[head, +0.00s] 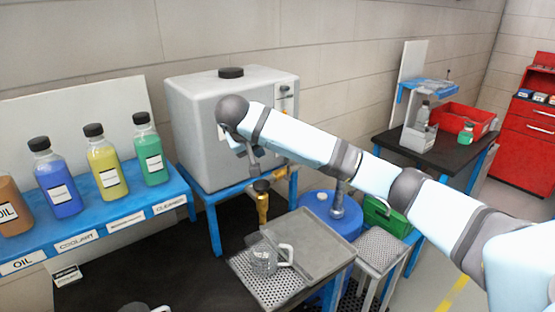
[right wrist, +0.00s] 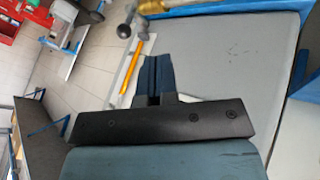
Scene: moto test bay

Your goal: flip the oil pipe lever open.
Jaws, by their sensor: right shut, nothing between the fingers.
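The oil pipe (head: 263,208) is a brass upright fitting with a dark top, in front of the grey tank (head: 195,135). I cannot clearly make out its lever in the head view. A brass part (right wrist: 195,6) shows at the top edge of the right wrist view, with grey rounded parts beside it; which one is the lever I cannot tell. My right gripper (head: 255,166) hangs by the tank's front, just above the pipe and apart from it as far as I can see. Its dark fingers (right wrist: 154,75) are shut and empty.
A glass jug (head: 264,260) stands on the perforated tray (head: 280,296) below the pipe. A blue drum (head: 324,203) stands behind the tray. Several bottles (head: 107,178) line the blue shelf at left. A dark table (head: 440,150) with a red bin (head: 462,118) is at right.

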